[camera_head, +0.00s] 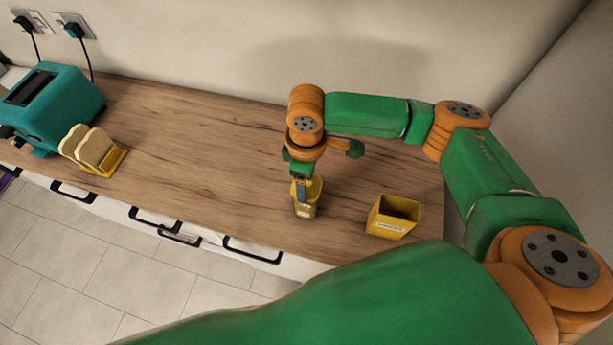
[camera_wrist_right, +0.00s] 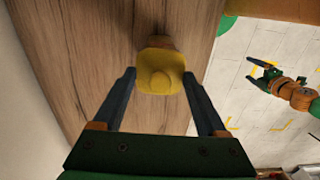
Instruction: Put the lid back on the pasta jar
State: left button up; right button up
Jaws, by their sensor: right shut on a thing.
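The pasta jar (camera_head: 306,211) stands on the worktop near its front edge, below my right gripper (camera_head: 304,185). The yellow lid (camera_head: 315,187), square with a round knob, is at the jar's top; I cannot tell whether it is fully seated. In the right wrist view, the lid (camera_wrist_right: 160,80) sits between the fingertips of my right gripper (camera_wrist_right: 159,76), which is shut on it. The lid hides most of the jar there. My left gripper (camera_wrist_right: 255,71) shows in the right wrist view, open and empty over the floor.
An open yellow box (camera_head: 392,216) with a label stands right of the jar. A teal toaster (camera_head: 56,105) and a yellow rack with bread slices (camera_head: 97,149) stand at the left. The wooden worktop (camera_head: 210,150) between is clear. The wall runs behind.

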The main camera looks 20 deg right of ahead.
jog(key=shift+f, duration=0.15)
dwell(0.3)
jog(key=o, duration=1.2)
jog(key=shift+o, duration=0.2)
jog(key=shift+r, duration=3.5)
grip_shut()
jog(key=shift+f+b, duration=0.9)
jog(key=shift+f, duration=1.2)
